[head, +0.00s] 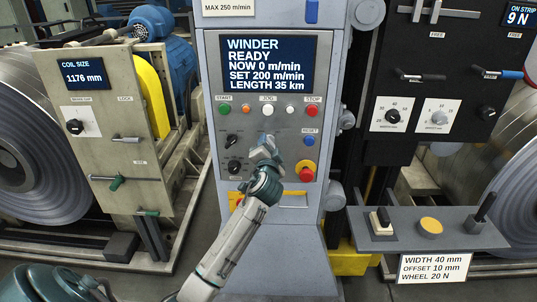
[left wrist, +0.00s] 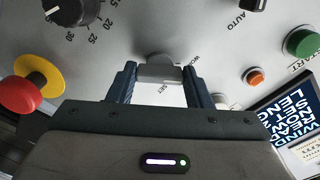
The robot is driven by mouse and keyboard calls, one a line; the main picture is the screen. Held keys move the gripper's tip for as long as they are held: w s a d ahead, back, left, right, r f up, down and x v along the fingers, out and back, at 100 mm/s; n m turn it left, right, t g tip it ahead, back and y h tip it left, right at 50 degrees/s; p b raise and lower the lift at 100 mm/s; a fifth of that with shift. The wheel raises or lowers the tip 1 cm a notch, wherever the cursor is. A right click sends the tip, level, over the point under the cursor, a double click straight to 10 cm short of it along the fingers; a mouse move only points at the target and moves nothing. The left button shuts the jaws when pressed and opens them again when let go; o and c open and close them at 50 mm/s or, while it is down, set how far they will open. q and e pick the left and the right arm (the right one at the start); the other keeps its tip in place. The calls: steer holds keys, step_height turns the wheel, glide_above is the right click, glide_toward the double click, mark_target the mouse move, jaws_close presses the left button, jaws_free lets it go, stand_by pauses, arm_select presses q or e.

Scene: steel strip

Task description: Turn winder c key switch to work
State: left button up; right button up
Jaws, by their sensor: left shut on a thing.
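The winder panel (head: 290,130) faces me, and its screen (head: 265,63) reads WINDER READY, NOW 0 m/min. My left gripper (head: 267,140) is at the middle of this panel, below the button row. In the left wrist view its two dark fingers (left wrist: 158,85) are shut on the grey key switch (left wrist: 158,68), one on each side. A SET label and a partly hidden label that seems to read WORK are beside the key. Which label the key points at I cannot tell. In the head view my gripper mostly hides the key. My right gripper is not in view.
A red emergency stop (head: 306,172) on a yellow ring is close by, lower right of my gripper. Black knobs (head: 235,167) are to its left, a blue RESET button (head: 309,141) to its right. A green START button (head: 224,110) and a red STOP button (head: 312,111) are above.

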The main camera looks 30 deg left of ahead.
arm_select(q)
steer(key=shift+f+n+b, duration=0.2)
steer(key=shift+n+b, duration=0.4)
steer(key=shift+n, duration=0.4)
steer(key=o, duration=1)
steer(key=shift+r, duration=0.1)
